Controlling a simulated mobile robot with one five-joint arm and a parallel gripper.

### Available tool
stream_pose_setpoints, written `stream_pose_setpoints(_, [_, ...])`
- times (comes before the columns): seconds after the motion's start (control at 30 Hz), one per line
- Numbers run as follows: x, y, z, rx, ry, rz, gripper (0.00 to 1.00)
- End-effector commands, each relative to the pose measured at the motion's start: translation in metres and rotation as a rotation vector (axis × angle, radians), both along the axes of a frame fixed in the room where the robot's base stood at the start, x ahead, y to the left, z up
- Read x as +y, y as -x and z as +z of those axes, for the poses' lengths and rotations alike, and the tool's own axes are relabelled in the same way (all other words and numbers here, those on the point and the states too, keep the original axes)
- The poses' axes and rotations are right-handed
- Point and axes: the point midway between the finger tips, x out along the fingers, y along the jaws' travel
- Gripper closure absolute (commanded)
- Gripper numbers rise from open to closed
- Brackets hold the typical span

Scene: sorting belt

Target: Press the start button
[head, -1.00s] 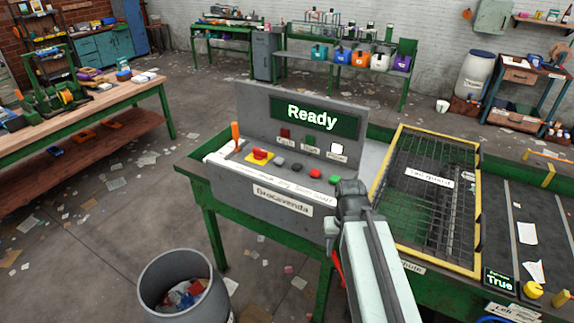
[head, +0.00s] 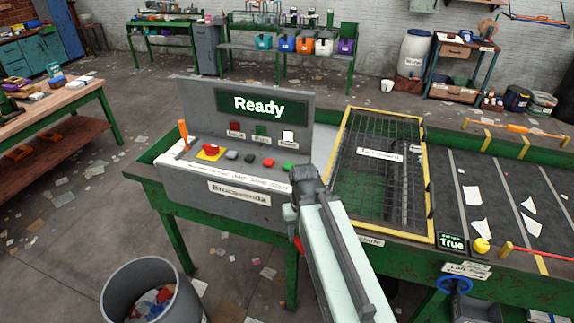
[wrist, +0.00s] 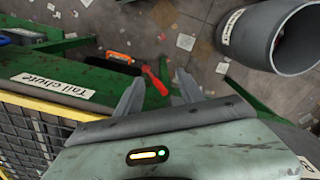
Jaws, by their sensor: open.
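The grey control panel (head: 225,190) stands on the green bench, and its screen (head: 262,105) reads "Ready". A row of buttons runs along it: a red knob on a yellow plate (head: 209,151), a grey button (head: 232,155), a dark button (head: 250,158), a red button (head: 268,162) and, at the right end, the green start button (head: 288,168). My gripper (wrist: 157,88) is open and empty in the wrist view, with its fingers apart over the bench edge. In the head view my arm's end is just right of the green button, apart from it. The wrist view shows no buttons.
A yellow-framed mesh guard (head: 375,185) lies right of the panel, with the belt (head: 490,190) beyond. A red-handled lever (wrist: 155,80) sits on the bench front. A grey bin (head: 152,290) stands on the floor at front left.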

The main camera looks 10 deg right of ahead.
Motion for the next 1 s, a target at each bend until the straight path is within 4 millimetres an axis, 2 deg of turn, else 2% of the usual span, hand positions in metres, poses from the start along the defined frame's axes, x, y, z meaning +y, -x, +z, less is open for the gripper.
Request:
stream_pose_setpoints(0.2, [0.0000, 0.0000, 0.0000, 0.000, 0.000, 0.000, 0.55])
stream_pose_setpoints(0.23, [0.0000, 0.0000, 0.0000, 0.000, 0.000, 0.000, 0.58])
stream_pose_setpoints(0.3, [0.0000, 0.0000, 0.0000, 0.000, 0.000, 0.000, 0.77])
stream_pose_setpoints(0.4, [0.0000, 0.0000, 0.0000, 0.000, 0.000, 0.000, 1.00])
stream_pose_setpoints(1.0, [0.0000, 0.0000, 0.0000, 0.000, 0.000, 0.000, 1.00])
